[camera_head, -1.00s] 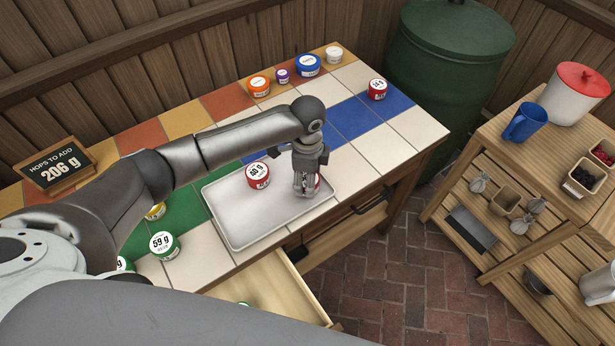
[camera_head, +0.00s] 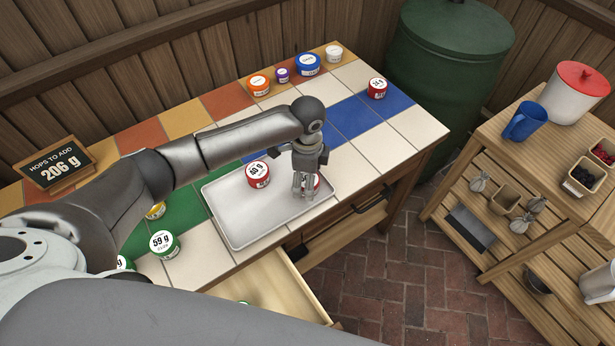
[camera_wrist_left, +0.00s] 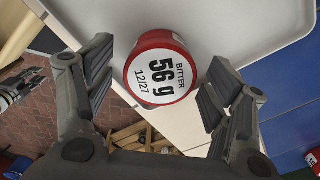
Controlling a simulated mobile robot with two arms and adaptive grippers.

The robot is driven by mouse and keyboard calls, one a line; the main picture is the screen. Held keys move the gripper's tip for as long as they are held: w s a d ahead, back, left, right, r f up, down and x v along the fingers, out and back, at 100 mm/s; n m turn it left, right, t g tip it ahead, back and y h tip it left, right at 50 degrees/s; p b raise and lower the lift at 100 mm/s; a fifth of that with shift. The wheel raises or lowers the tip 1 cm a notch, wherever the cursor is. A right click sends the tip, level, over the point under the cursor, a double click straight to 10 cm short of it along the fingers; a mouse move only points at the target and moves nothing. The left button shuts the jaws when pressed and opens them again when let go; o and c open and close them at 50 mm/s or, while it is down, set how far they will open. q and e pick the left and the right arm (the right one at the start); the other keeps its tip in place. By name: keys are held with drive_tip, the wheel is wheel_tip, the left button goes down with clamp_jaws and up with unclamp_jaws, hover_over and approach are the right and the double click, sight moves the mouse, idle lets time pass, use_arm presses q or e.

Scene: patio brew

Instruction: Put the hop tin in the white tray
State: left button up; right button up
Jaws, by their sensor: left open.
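The white tray (camera_head: 232,218) lies on the tiled counter. My left gripper (camera_head: 306,190) points down over the tray's right part. It is open, with its fingers on either side of a red tin (camera_head: 317,181) with a white lid label. In the left wrist view this tin (camera_wrist_left: 160,68) reads "BITTER 56 g" and sits upright in the tray, between the open fingers (camera_wrist_left: 158,90). The gripper partly hides it in the head view. A second red tin (camera_head: 258,174) stands in the tray to the left. A grey mechanism, seemingly my right gripper (camera_wrist_left: 18,86), shows at the wrist view's left edge.
A sign (camera_head: 58,166) reads "HOPS TO ADD 206 g". A green tin (camera_head: 164,245) marked 59 g stands left of the tray. Another red tin (camera_head: 377,89) stands on blue tiles. Several tins line the back. An open drawer (camera_head: 270,290) juts out in front.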

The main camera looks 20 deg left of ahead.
use_arm(q)
wheel_tip(320, 180, up, 12)
drive_tip(key=shift+b, duration=0.35)
drive_tip(key=shift+f, duration=0.1)
idle(0.4)
